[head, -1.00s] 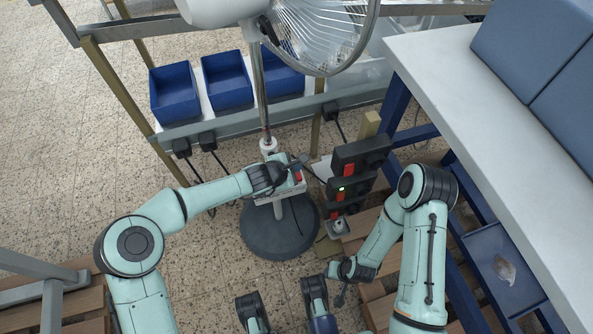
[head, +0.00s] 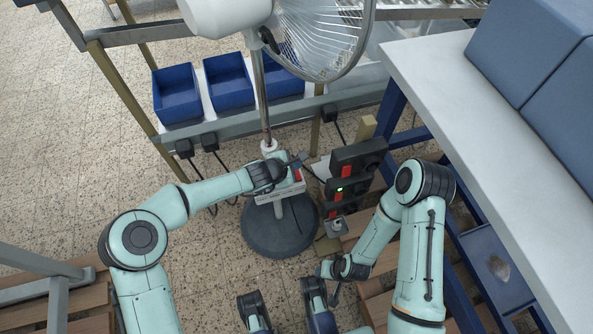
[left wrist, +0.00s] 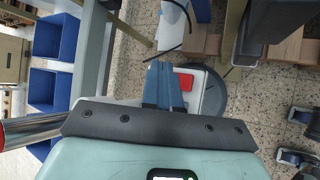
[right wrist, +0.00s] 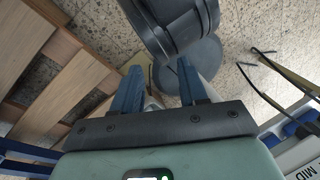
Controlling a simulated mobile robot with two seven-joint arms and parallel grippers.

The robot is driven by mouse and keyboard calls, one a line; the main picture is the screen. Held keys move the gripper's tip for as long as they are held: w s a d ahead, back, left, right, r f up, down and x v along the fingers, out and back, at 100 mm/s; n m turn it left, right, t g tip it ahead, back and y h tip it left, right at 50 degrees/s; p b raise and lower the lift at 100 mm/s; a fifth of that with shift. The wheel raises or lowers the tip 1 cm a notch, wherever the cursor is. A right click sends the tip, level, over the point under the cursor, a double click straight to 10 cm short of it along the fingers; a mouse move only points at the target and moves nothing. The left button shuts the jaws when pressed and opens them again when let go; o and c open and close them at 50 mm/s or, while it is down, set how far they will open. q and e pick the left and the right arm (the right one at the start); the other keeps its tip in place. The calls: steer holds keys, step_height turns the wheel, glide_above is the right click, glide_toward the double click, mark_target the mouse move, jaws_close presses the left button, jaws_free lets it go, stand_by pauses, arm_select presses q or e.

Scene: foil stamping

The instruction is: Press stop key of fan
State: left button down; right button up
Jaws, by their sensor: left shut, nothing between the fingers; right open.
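The fan (head: 330,35) stands on a pole with a round dark base (head: 281,228). Its white control box (head: 279,193) sits low on the pole and bears a red key (head: 298,174). My left gripper (head: 302,159) is shut and empty at the box. In the left wrist view its closed blue fingertips (left wrist: 164,80) lie over the box, just left of the red key (left wrist: 186,82). I cannot tell whether they touch the box. Other keys, if any, are hidden by the gripper. My right gripper (head: 333,296) is low and away from the fan; its fingers (right wrist: 158,85) are open and empty.
A black device with red switches and a green light (head: 345,188) stands close right of the box. Blue bins (head: 228,84) sit on a rack behind the pole. A white table (head: 480,130) is at the right. Speckled floor at left is open.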

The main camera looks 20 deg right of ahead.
steer(key=s+a+r+g+y+p, duration=0.1)
steer(key=s+a+r+g+p, duration=0.1)
steer(key=s+r, duration=0.3)
steer(key=shift+s+a+p, duration=0.45)
steer(key=shift+s+p, duration=0.1)
steer(key=shift+p, duration=0.3)
stand_by(0.5)
